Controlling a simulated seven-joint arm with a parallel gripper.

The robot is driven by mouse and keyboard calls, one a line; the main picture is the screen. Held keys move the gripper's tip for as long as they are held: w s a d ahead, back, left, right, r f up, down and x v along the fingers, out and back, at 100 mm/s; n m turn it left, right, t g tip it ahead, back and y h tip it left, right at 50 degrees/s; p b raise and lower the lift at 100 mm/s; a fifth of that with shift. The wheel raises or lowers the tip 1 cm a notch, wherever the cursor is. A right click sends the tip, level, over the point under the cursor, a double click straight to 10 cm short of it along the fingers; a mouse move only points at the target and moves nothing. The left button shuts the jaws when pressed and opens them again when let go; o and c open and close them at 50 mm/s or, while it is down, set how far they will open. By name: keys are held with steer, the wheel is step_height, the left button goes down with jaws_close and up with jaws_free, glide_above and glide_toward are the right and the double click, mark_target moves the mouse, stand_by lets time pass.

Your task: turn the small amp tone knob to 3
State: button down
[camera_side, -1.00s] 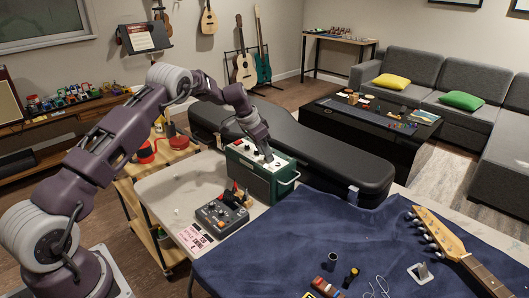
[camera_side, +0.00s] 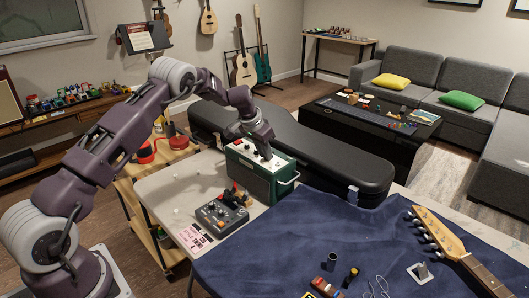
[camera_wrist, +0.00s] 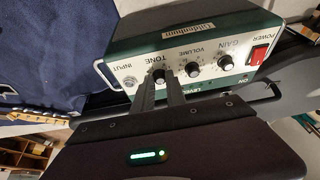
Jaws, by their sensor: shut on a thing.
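The small green amp (camera_side: 284,178) with a pale control panel stands on the table in the side view. The wrist view shows its panel (camera_wrist: 122,70) with the lettering upside down. The tone knob (camera_wrist: 158,75) is black and sits between my fingertips below the word TONE. My gripper (camera_wrist: 160,79) is shut on this knob, one finger on each side. The fingers partly cover the knob, and I cannot read its pointer or the number it stands at. In the side view my gripper (camera_side: 264,156) reaches down to the amp's top panel, where the knob is hidden.
The volume knob (camera_wrist: 192,69) and gain knob (camera_wrist: 225,63) sit close beside my fingers, with a red power switch (camera_wrist: 259,55) beyond. A grey pedal unit (camera_side: 221,217) stands in front of the amp. A black guitar case (camera_side: 340,162) lies behind it.

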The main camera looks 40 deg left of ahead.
steer(key=n, duration=0.1)
steer(key=n+y, duration=0.1)
steer(key=n, duration=0.2)
steer(key=shift+d+y, duration=0.25)
steer(key=shift+y, duration=0.15)
steer(key=shift+w+d+n+g+y, duration=0.1)
steer(key=shift+n+g+y, duration=0.25)
steer(key=shift+n, duration=0.75)
steer(key=shift+n+g+y, duration=0.25)
steer(key=shift+n+y, duration=0.1)
steer(key=shift+n, duration=0.75)
steer(key=c, duration=1.3)
jaws_free()
steer(key=shift+c, duration=0.2)
steer(key=v, duration=0.7)
steer(key=shift+r, duration=0.1)
